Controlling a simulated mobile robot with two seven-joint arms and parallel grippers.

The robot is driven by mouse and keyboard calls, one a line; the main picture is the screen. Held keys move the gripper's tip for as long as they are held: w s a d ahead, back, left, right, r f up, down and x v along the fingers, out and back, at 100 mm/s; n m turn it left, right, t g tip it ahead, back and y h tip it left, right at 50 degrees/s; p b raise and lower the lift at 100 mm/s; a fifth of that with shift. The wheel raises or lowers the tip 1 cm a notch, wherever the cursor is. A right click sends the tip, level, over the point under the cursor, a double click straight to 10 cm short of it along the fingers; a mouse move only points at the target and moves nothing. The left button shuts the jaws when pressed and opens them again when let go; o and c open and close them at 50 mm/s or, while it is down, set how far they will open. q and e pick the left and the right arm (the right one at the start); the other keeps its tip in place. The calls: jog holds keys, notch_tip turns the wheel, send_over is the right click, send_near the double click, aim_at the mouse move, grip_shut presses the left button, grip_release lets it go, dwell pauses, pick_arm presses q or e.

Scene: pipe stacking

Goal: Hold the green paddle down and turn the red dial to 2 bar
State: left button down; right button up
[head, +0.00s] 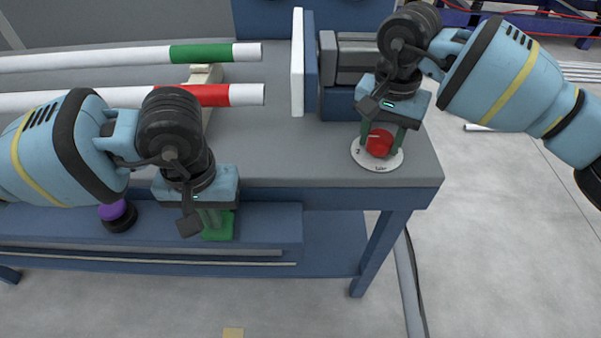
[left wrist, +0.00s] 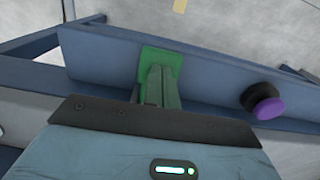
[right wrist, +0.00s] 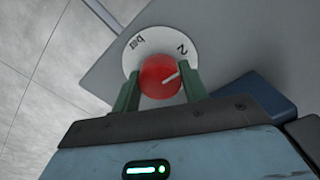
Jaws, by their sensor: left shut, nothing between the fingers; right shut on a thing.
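The green paddle (head: 219,231) is on the front shelf of the bench, and it also shows in the left wrist view (left wrist: 172,58). My left gripper (head: 212,222) is shut and empty, its fingertips at the paddle; they appear to touch it. The red dial (head: 379,143) sits on a round white scale plate (head: 393,162) near the bench's right front corner. My right gripper (right wrist: 158,88) is shut on the red dial, one green finger on each side. In the right wrist view the dial's white pointer line (right wrist: 171,77) points toward the 2 mark (right wrist: 182,50).
A purple button (head: 112,210) on a black base stands on the shelf left of the paddle. Two white pipes, one with a green band (head: 200,54) and one with a red band (head: 205,95), lie on the bench. An upright white plate (head: 297,62) stands left of the dial.

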aim_at(381, 137)
pick_arm(q)
jog(key=shift+r, duration=1.9)
pick_arm(e)
jog(key=o, duration=0.9)
jog(key=shift+r, duration=3.55)
pick_arm(q)
notch_tip(381, 137, up, 10)
